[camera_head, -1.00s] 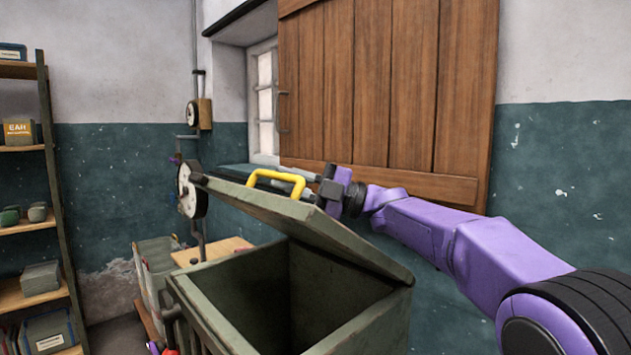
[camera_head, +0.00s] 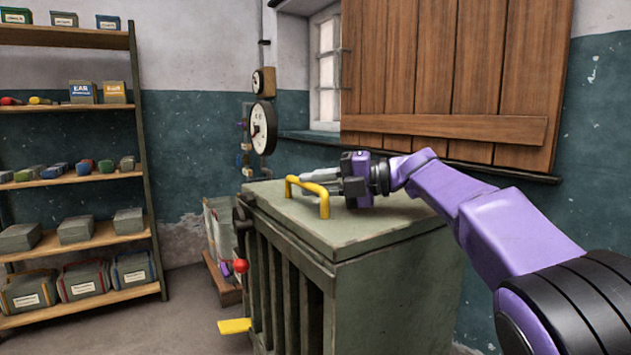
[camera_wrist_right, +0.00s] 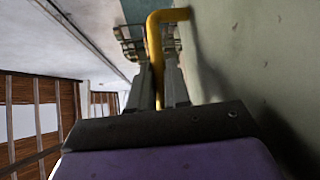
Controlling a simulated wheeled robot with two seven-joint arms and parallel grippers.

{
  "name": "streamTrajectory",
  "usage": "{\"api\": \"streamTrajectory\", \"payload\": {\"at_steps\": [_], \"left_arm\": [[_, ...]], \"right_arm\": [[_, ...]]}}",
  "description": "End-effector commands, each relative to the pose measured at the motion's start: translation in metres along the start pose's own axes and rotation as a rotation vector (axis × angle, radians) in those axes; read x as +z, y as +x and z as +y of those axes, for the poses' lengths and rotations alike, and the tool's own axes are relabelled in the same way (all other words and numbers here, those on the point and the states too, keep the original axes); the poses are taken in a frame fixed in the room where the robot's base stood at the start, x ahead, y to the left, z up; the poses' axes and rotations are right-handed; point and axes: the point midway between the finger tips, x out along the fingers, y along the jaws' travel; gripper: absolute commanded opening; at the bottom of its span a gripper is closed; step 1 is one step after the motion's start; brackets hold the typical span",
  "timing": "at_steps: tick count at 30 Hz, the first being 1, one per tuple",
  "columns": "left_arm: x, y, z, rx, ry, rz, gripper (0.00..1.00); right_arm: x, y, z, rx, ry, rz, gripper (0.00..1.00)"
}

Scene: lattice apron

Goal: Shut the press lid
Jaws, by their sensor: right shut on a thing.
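The press is a grey-green box with slatted front (camera_head: 290,290). Its lid (camera_head: 375,225) lies flat across the top, with no gap that I can see. A yellow bar handle (camera_head: 322,198) stands on the lid. My right gripper (camera_head: 312,180) is at the handle, reaching in from the right just above the lid. In the right wrist view the yellow handle (camera_wrist_right: 154,45) runs between the fingers, which are shut on it. My left gripper is not in view.
A red knob (camera_head: 240,266) and a yellow pedal (camera_head: 234,326) stick out at the press's left front. A shelf rack (camera_head: 140,150) with boxes stands at left. A round gauge (camera_head: 263,128) and wooden shutter (camera_head: 450,70) are behind.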

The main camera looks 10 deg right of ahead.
Motion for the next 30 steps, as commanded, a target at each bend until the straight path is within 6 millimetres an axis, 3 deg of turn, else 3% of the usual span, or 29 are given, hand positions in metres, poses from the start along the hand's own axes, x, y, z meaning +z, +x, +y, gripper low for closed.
{"api": "streamTrajectory", "payload": {"at_steps": [13,14,16,25,30], "left_arm": [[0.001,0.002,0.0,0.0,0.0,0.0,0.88],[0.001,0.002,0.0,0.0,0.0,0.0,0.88],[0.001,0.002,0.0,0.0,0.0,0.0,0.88],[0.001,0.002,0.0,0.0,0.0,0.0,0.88],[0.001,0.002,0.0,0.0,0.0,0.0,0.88]], "right_arm": [[-0.001,0.003,-0.008,-0.017,-0.007,0.001,0.0],[-0.001,0.003,-0.008,-0.018,-0.007,0.002,0.2],[-0.001,0.003,-0.009,-0.018,-0.006,0.002,0.42],[-0.001,0.002,-0.007,-0.014,-0.006,0.003,0.42],[0.0,-0.025,-0.005,-0.012,-0.005,-0.002,0.42]]}}
